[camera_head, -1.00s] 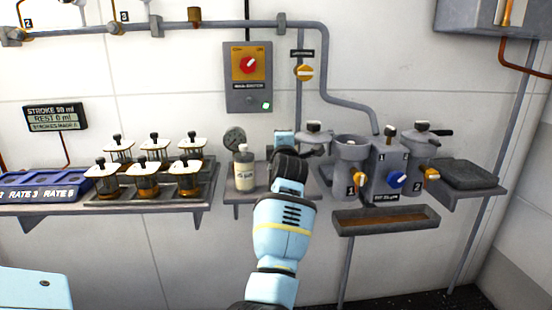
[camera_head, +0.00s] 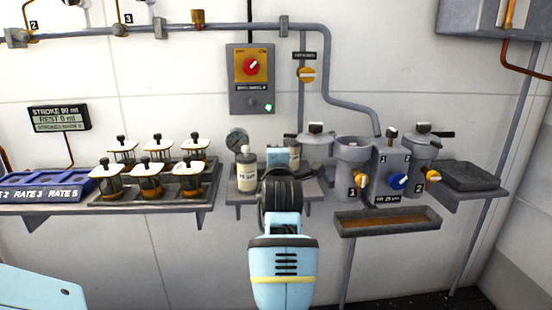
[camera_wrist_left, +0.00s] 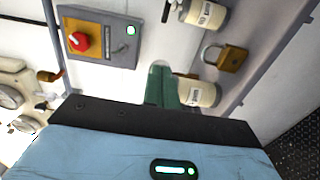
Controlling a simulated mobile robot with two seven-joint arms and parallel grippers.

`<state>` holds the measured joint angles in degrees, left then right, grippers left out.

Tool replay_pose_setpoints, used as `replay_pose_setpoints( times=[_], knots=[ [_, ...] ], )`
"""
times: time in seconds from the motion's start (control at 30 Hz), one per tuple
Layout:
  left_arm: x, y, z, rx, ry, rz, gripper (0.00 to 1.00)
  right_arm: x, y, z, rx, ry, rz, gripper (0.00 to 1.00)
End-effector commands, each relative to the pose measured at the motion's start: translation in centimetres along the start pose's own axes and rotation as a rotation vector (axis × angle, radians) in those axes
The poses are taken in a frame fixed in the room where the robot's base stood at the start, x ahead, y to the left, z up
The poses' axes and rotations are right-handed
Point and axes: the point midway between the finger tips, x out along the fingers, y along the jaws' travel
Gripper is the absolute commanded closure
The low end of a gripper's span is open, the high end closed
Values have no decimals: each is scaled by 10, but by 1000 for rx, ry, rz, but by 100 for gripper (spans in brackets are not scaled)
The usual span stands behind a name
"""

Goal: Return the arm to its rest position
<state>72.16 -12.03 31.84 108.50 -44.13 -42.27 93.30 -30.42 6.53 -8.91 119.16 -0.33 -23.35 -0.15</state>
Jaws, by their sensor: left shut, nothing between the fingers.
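My left arm rises from the bottom middle of the head view, its dark wrist joint in front of the small middle shelf (camera_head: 236,197). Its gripper is mostly hidden there behind the wrist; a light blue part shows just above the joint. In the left wrist view the green fingers of my left gripper (camera_wrist_left: 161,70) are together and empty. They point toward the wall, with the switch panel (camera_wrist_left: 100,38) at upper left and a cream bottle (camera_wrist_left: 200,93) just right of them. My right gripper is not in view.
A cream bottle (camera_head: 247,170) and a gauge (camera_head: 237,140) stand by the wrist. Several lidded jars (camera_head: 148,180) fill the left tray. Grey canisters (camera_head: 352,155) and a trough (camera_head: 388,222) are at right. A brass padlock (camera_wrist_left: 232,58) shows in the wrist view.

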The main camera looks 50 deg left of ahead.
Motion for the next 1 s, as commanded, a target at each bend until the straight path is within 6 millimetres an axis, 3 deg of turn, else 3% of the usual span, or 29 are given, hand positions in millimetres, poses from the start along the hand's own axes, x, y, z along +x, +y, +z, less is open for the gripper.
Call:
replay_pose_setpoints(
  times=[0.33,0.47,0.57,0.77,1.0],
  knots=[
    [0,-1,0,4,-1,-1,100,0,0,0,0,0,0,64],
    [-4,-19,3,79,-21,-5,100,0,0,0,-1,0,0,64],
    [-12,-49,9,214,-64,-8,100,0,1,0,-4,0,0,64],
    [-47,-136,21,574,-210,-16,100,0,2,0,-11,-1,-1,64],
    [-112,-244,20,972,-436,-18,100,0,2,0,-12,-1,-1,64]
  ],
)
